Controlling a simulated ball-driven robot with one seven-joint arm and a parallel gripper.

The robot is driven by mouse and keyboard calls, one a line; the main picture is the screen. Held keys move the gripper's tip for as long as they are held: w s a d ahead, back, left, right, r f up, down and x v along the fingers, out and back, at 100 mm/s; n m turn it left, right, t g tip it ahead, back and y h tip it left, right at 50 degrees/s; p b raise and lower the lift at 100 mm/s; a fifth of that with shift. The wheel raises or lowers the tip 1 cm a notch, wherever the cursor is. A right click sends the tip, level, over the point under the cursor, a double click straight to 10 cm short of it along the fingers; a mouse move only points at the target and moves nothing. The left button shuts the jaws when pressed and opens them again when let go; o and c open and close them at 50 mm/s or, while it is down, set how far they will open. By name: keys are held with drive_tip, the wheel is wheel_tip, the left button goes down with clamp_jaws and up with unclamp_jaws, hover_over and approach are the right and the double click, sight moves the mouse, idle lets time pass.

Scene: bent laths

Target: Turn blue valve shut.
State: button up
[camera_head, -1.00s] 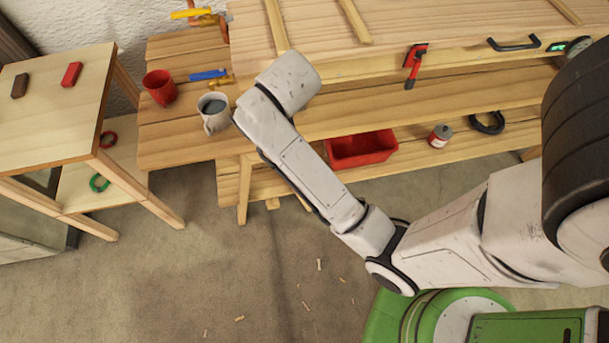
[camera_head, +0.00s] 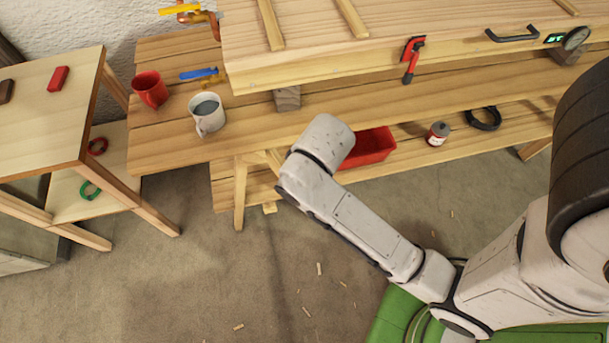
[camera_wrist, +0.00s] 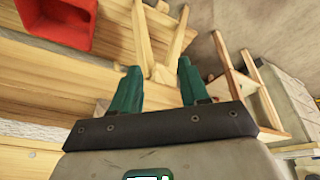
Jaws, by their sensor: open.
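The blue valve (camera_head: 199,74) has a blue lever on a brass body and sits at the back left of the workbench (camera_head: 165,151), behind the white mug. Its lever lies roughly level, pointing left and right in the head view. My gripper (camera_wrist: 158,82) shows in the wrist view with its two green fingers apart and nothing between them. In the head view the gripper itself is hidden behind my arm. My arm's end is in front of the bench, to the right of and nearer than the valve. The valve cannot be made out in the wrist view.
A red bin (camera_head: 369,147) sits on the lower shelf.

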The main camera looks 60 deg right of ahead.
drive_tip(key=shift+s+a+f, duration=0.1)
drive_tip(key=shift+s+f, duration=0.1)
drive_tip(key=shift+s, duration=0.05)
